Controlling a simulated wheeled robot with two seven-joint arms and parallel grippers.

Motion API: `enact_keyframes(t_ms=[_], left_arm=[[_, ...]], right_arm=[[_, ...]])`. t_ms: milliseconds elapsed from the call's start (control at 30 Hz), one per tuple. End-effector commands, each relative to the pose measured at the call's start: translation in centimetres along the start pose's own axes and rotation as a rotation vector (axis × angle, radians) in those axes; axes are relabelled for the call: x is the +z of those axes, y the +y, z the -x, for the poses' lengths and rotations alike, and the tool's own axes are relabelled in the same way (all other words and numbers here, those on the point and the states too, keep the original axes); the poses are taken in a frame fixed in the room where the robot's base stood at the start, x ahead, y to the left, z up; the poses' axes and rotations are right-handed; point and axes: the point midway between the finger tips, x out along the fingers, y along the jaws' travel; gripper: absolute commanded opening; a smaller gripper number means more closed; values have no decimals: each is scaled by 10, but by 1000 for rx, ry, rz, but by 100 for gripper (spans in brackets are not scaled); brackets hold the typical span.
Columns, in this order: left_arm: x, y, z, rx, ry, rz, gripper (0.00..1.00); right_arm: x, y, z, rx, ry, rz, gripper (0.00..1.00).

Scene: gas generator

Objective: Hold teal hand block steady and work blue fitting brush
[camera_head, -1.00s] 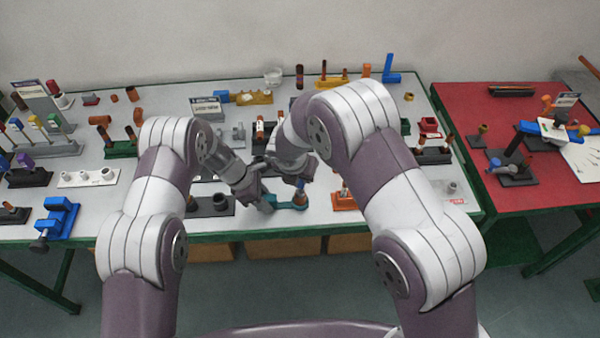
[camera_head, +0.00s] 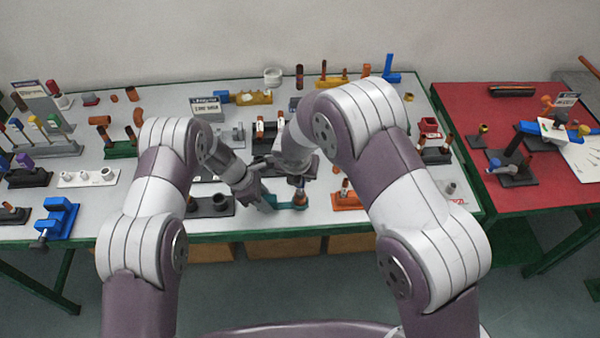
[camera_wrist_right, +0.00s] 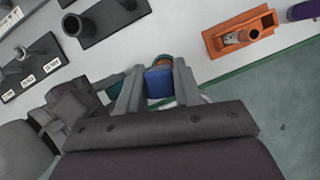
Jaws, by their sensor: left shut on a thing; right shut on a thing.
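The teal hand block (camera_head: 287,204) lies near the table's front edge, with an upright copper-coloured fitting (camera_head: 301,196) at its right end. My left gripper (camera_head: 260,198) is shut on the block's left end. My right gripper (camera_head: 299,182) is directly above the fitting, shut on the blue fitting brush (camera_wrist_right: 159,83), whose blue top shows between the fingers in the right wrist view. The brush's lower end is hidden, so I cannot tell how deep it sits. Part of the teal block (camera_wrist_right: 114,84) also shows there beside my left gripper.
An orange tray (camera_head: 347,201) with a copper piece stands close on the right. A dark block with black sockets (camera_head: 210,207) stands on the left. A blue vise (camera_head: 58,220) is at the far left. The table's green front edge (camera_head: 225,237) is just below the work.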

Motion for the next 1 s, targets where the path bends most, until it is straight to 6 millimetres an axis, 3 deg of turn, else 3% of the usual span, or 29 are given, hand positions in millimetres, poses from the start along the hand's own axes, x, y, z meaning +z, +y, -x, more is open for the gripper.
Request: enact_keyframes(t_ms=[433, 933, 967, 1000], left_arm=[[0, 0, 0, 0, 1, 0, 0], [0, 0, 0, 0, 0, 0, 0], [0, 0, 0, 0, 0, 0, 37], [0, 0, 0, 0, 0, 0, 50]], right_arm=[[18, 0, 41, 1, -2, -1, 12], [19, 0, 45, 1, -1, -1, 12], [19, 0, 45, 1, -1, -1, 12], [19, 0, 45, 1, -1, -1, 12]])
